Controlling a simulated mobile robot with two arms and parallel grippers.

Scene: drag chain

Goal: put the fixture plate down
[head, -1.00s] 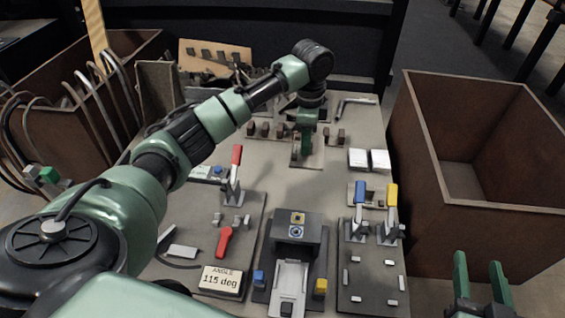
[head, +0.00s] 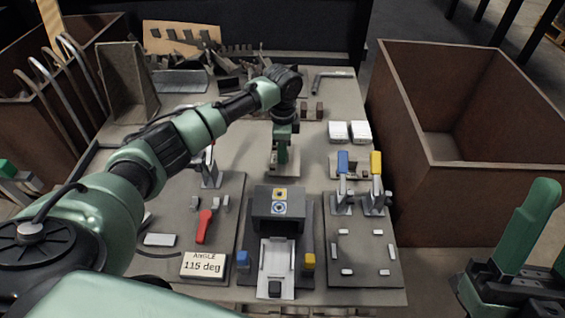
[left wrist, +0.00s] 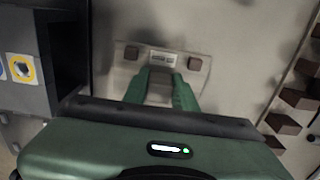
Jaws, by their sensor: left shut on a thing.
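My left gripper (head: 283,160) is low over the middle of the table, behind the dark box, and shut on the fixture plate (head: 272,170). I cannot tell whether the plate touches the table. My right gripper (head: 545,245) is at the right edge, open, away from the table.
The dark box with yellow and blue markers (head: 280,205) stands close in front of the held plate. Toggle clamps with blue (head: 342,162) and yellow (head: 376,163) handles stand to its right. A brown bin (head: 480,165) flanks the table.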

